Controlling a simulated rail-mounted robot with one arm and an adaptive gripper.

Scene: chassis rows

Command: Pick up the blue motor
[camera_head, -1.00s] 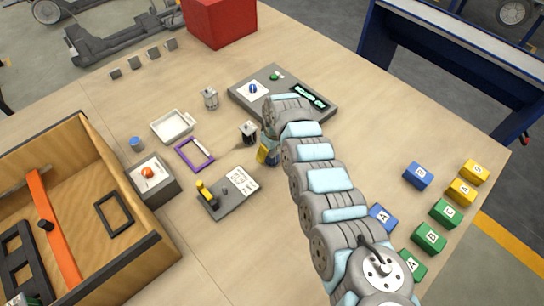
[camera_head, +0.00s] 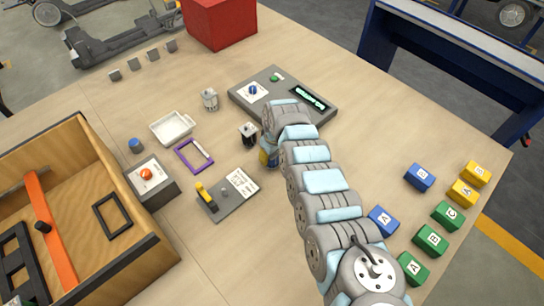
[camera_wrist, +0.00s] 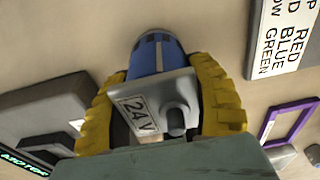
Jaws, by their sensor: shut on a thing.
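The blue motor (camera_wrist: 152,57) is between the yellow fingers of my gripper (camera_wrist: 160,95) in the wrist view. It has a blue round body and a grey end plate marked 24V with a dark shaft. My gripper is shut on its sides. In the head view my gripper (camera_head: 268,157) is partly hidden by my arm, and the motor in it cannot be made out clearly. I cannot tell whether the motor touches the table.
A black-bodied motor (camera_head: 248,133) stands close left of my gripper. A grey motor (camera_head: 209,99), purple frame (camera_head: 194,155), white tray (camera_head: 167,133) and label board (camera_head: 232,202) lie left. A grey panel (camera_head: 310,115) is behind. Colored lettered blocks (camera_head: 431,239) lie right.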

